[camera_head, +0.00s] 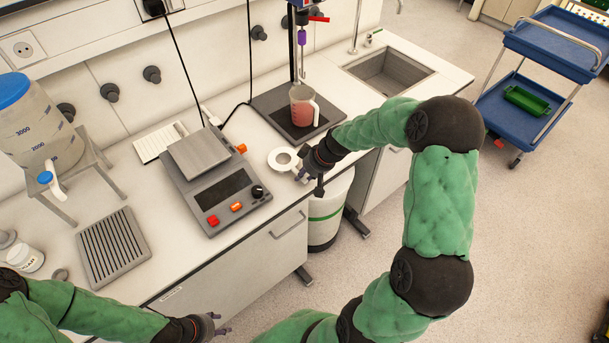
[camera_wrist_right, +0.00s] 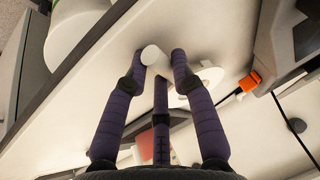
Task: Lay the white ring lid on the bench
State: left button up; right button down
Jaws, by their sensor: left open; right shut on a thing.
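The white ring lid (camera_head: 284,159) is at the front edge of the bench (camera_head: 350,109), between the scale and the dark stand base. My right gripper (camera_head: 303,174) is shut on the lid's near side. In the right wrist view the fingers (camera_wrist_right: 160,65) close around a white round knob (camera_wrist_right: 152,55), with part of the lid's flat white ring (camera_wrist_right: 210,75) behind them. The lid looks close to the bench top; I cannot tell whether it touches. My left gripper (camera_head: 218,324) is open and empty, low in front of the bench cabinets.
A scale with a dark display (camera_head: 222,186) stands left of the lid. A jug of red liquid (camera_head: 303,106) stands on the dark stand base (camera_head: 270,102) behind it. A white drum with a green band (camera_head: 325,215) stands below the bench edge. A sink (camera_head: 388,72) is further right.

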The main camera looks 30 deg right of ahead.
jog(key=c, duration=1.3)
grip_release()
jog(key=shift+s+a+f, duration=0.15)
jog(key=shift+s+f, duration=0.05)
jog(key=shift+f, duration=0.35)
jog(key=shift+w+r, duration=0.2)
jog(key=shift+r+p, duration=0.75)
jog(key=shift+p, duration=0.2)
jog(key=p+v, duration=0.1)
jog(key=v, duration=1.1)
jog(key=shift+d, duration=0.25)
jog(key=shift+f, duration=0.1)
